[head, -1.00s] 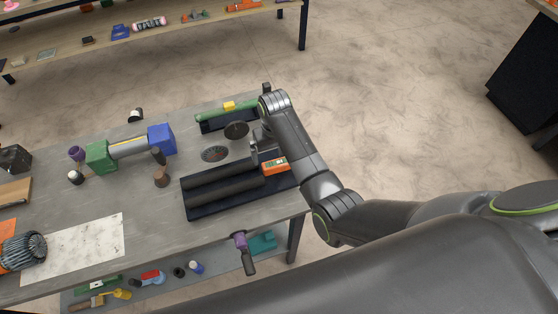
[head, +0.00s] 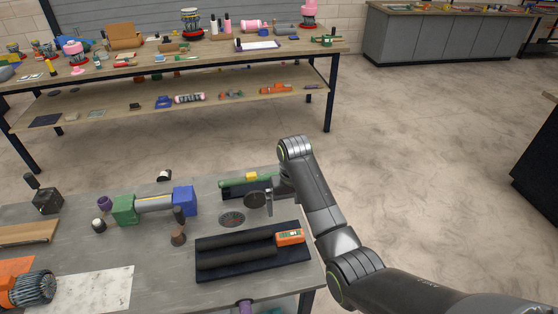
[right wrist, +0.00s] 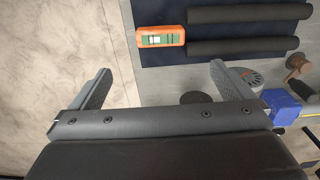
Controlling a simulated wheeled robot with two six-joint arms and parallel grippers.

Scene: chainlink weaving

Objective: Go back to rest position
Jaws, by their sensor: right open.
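My right gripper (right wrist: 158,92) is open in the right wrist view, with nothing between its two fingers. In the head view my right arm reaches from the lower right to the right end of the grey workbench (head: 80,235), and its gripper (head: 262,200) is above the bench, partly hidden by the wrist. My left gripper is not in view.
A blue and green block fixture (head: 155,203) stands on the bench, left of a round grate (head: 232,219). A green tool with a yellow part (head: 250,177) lies at the back edge. An orange motor (head: 30,287) is at the left. The floor right of the bench is clear.

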